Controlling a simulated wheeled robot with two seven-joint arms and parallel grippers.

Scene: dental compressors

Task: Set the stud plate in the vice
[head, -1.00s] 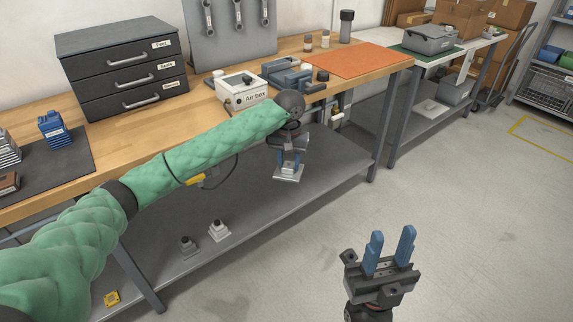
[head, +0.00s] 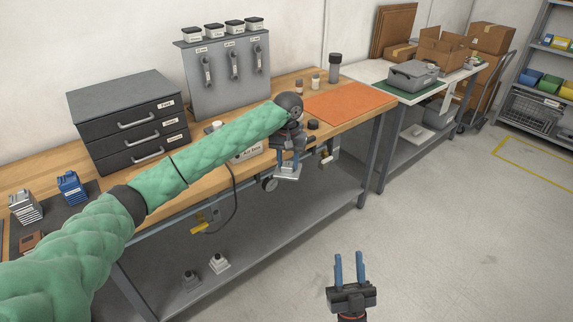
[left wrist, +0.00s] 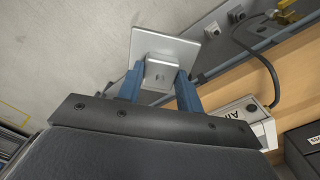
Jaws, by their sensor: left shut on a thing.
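The stud plate (head: 287,172) is a pale metal square plate with a small block on it. My left gripper (head: 287,160) is shut on it, in front of the workbench and below the bench top's edge. In the left wrist view the blue fingers clasp the block, and the square plate (left wrist: 178,48) lies beyond the fingertips. The vice is mostly hidden behind my left wrist and arm in the head view, so its jaws cannot be made out. My right gripper (head: 349,268) is open and empty above the floor, at the lower right.
The wooden workbench (head: 345,122) carries a dark drawer unit (head: 128,120), an air box (head: 247,153), partly behind my left arm, and an orange mat (head: 345,104). Two small blocks stand on the lower shelf (head: 255,245). The floor at right is clear.

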